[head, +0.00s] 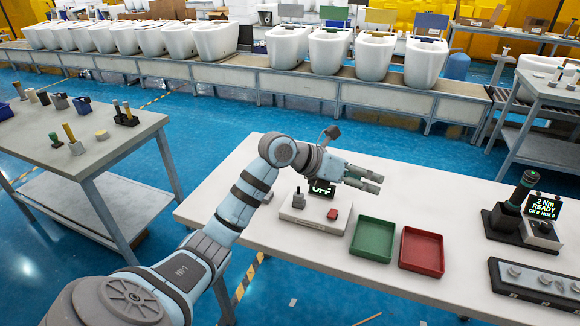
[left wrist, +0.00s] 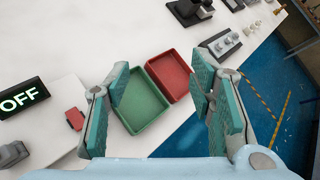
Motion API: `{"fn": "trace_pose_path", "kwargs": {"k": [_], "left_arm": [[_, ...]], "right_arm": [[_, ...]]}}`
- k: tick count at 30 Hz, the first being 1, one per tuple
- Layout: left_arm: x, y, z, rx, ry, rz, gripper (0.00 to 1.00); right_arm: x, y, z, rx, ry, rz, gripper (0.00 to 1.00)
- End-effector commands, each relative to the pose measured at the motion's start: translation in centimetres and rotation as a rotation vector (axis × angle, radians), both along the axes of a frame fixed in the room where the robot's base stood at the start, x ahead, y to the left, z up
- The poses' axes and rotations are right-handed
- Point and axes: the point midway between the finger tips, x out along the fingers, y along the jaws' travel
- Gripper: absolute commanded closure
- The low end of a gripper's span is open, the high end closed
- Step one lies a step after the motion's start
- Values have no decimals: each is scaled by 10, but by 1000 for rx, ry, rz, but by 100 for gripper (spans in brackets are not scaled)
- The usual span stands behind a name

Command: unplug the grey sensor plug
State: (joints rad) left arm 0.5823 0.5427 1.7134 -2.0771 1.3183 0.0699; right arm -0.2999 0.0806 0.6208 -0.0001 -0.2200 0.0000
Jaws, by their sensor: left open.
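The grey sensor plug (head: 299,200) stands on a pale box (head: 309,217) on the white table, left of a small red block (head: 333,214). A black display reading OFF (head: 322,189) stands at the box's back. In the left wrist view the grey plug (left wrist: 13,153) is at the lower left edge, below the OFF display (left wrist: 22,97), with the red block (left wrist: 75,118) to its right. My left gripper (head: 374,183) is open and empty, in the air to the right of the display and apart from the plug. My right gripper is not in view.
A green tray (head: 355,240) and a red tray (head: 404,251) lie right of the box. A black tool stand with a READY screen (head: 538,208) and a grey fixture strip (head: 535,281) are farther right. A side table (head: 88,152) stands left; toilets line the conveyor behind.

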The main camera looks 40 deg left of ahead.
Motion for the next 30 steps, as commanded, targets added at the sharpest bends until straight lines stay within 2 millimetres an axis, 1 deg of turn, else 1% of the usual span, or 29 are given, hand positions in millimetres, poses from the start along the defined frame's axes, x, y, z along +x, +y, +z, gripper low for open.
{"fn": "trace_pose_path", "kwargs": {"k": [1, 3, 4, 6, 8, 9, 11, 14, 15, 17, 24, 27, 30], "left_arm": [[0, 45, -8, 157, 115, 75, 51], [-15, 100, -15, 313, 285, 185, 51], [-23, 119, -15, 357, 346, 227, 51], [-40, 148, -12, 420, 455, 304, 51], [-50, 163, -12, 446, 515, 346, 51], [-53, 167, -13, 454, 536, 360, 51], [-54, 170, -19, 458, 550, 369, 51], [-48, 169, -36, 458, 550, 367, 51], [-45, 169, -46, 458, 550, 365, 51], [-40, 170, -56, 459, 556, 364, 51], [-15, 173, -114, 458, 552, 363, 51], [-8, 174, -131, 458, 551, 364, 51], [-3, 175, -141, 459, 548, 364, 51]], "right_arm": [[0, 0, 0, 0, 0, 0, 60], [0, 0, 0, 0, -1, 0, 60], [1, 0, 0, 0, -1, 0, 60], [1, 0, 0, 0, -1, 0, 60], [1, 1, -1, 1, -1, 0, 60], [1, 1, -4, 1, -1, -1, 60], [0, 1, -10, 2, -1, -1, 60], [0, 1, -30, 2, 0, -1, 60], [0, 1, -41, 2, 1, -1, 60], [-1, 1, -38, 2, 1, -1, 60], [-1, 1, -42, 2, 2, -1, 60], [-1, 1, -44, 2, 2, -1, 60], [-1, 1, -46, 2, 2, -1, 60]]}}
